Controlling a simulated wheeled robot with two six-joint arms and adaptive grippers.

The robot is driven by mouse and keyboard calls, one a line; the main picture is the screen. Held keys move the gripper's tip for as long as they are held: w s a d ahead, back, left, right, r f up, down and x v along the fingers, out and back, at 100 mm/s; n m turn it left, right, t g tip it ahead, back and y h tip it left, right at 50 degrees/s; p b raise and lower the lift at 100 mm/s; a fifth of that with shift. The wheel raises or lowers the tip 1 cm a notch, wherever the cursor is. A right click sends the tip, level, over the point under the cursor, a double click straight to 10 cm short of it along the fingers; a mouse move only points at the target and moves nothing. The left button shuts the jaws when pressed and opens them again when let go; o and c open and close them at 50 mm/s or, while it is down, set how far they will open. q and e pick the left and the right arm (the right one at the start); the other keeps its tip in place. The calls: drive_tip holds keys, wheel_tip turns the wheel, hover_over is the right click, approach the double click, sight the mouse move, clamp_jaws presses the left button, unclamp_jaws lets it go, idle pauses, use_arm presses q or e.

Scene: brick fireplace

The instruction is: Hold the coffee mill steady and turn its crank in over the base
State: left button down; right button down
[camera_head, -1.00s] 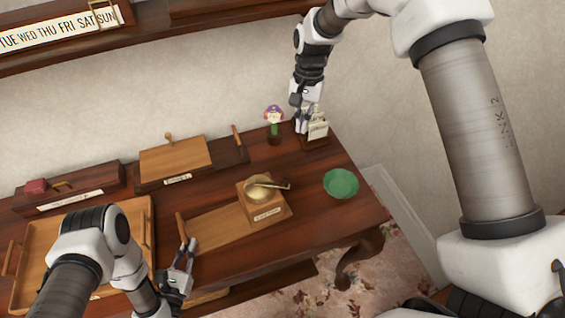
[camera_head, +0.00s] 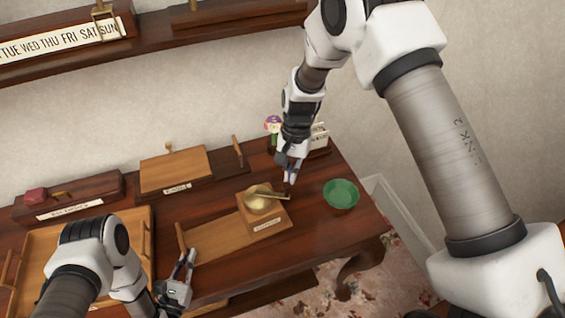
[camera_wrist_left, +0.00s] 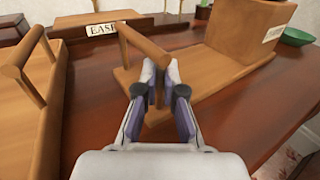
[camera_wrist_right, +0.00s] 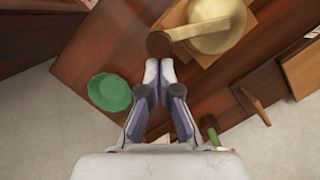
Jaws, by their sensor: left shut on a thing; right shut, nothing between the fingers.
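The coffee mill (camera_head: 272,228) is a wooden box with a brass dome (camera_head: 256,205) on a long wooden board (camera_head: 215,243). Its crank (camera_head: 279,196) points right in the head view, its end out past the box edge. In the right wrist view the crank's round knob (camera_wrist_right: 159,44) sits just beyond my fingertips. My right gripper (camera_head: 289,182) is shut and empty, close to the knob; contact is unclear. My left gripper (camera_head: 190,254) is shut on the board's upright wooden handle (camera_wrist_left: 145,42) at the board's left end, which also shows in the left wrist view.
A green bowl (camera_head: 341,194) stands right of the mill near the table's right end. A flower figure (camera_head: 272,125) and card holder (camera_head: 318,138) stand behind my right gripper. A wooden tray (camera_head: 35,245) lies at left, and a folded wooden easel (camera_head: 175,166) is behind the board.

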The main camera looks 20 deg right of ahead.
drive_tip(key=shift+s+a+m, duration=0.1)
drive_tip(key=shift+s+m, duration=0.3)
idle(0.5)
drive_tip(key=s+a+m+t+y, duration=0.1)
drive_tip(key=s+a+m+t, duration=0.1)
drive_tip(key=s+a+m, duration=0.4)
drive_tip(key=shift+s+a+m, duration=0.4)
drive_tip(key=shift+a+m, duration=0.5)
drive_tip(key=shift+m, duration=0.4)
idle(0.5)
